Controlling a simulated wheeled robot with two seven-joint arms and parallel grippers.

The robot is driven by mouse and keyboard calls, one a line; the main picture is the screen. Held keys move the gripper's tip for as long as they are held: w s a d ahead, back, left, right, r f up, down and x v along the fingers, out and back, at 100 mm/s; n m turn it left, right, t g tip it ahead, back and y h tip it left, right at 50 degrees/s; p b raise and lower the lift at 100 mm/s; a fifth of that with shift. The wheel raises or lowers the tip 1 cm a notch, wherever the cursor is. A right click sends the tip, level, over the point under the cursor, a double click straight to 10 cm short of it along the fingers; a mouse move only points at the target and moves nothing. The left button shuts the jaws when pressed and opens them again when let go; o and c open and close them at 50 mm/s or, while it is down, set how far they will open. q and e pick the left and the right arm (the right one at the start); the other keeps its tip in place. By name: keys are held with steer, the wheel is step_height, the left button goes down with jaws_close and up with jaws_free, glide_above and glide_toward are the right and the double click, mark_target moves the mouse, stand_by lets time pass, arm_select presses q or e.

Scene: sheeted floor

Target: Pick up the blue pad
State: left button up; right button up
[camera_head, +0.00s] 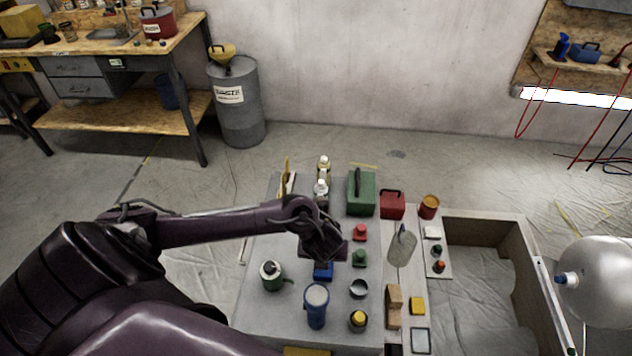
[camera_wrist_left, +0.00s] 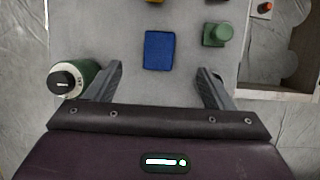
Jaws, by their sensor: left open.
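The blue pad (camera_wrist_left: 159,50) lies flat on the grey table top, ahead of and between my left gripper's fingers in the left wrist view. In the head view only part of the blue pad (camera_head: 323,272) shows, just below my left gripper (camera_head: 322,250), which hides the rest. My left gripper (camera_wrist_left: 160,85) is open and empty, above the table and apart from the pad. My right gripper does not show in either view.
A green-and-white canister (camera_wrist_left: 74,79) stands close by the left finger. A green knobbed piece (camera_wrist_left: 217,34) is right of the pad. A blue cup (camera_head: 316,306) stands nearer. Bottles, a green box (camera_head: 361,193) and a red box (camera_head: 392,204) stand at the back.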

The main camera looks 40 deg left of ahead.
arm_select(q)
steer(key=b, duration=0.3)
glide_above(322, 273)
steer(key=f, duration=0.4)
steer(key=shift+s+d+f, duration=0.1)
steer(key=shift+s+d, duration=0.2)
steer(key=shift+a+f+b, duration=0.15)
steer(key=shift+f+b, duration=0.15)
steer(key=shift+b, duration=0.1)
steer(key=shift+b+x, duration=0.55)
steer(key=shift+x, duration=0.25)
steer(key=shift+f, duration=0.45)
steer(key=x, duration=0.5)
steer(key=shift+w+f, duration=0.25)
steer(key=shift+f, duration=0.25)
steer(key=c, duration=1)
steer(key=shift+c, duration=0.2)
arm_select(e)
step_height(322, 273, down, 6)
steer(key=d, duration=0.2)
arm_select(q)
steer(key=shift+r, duration=0.15)
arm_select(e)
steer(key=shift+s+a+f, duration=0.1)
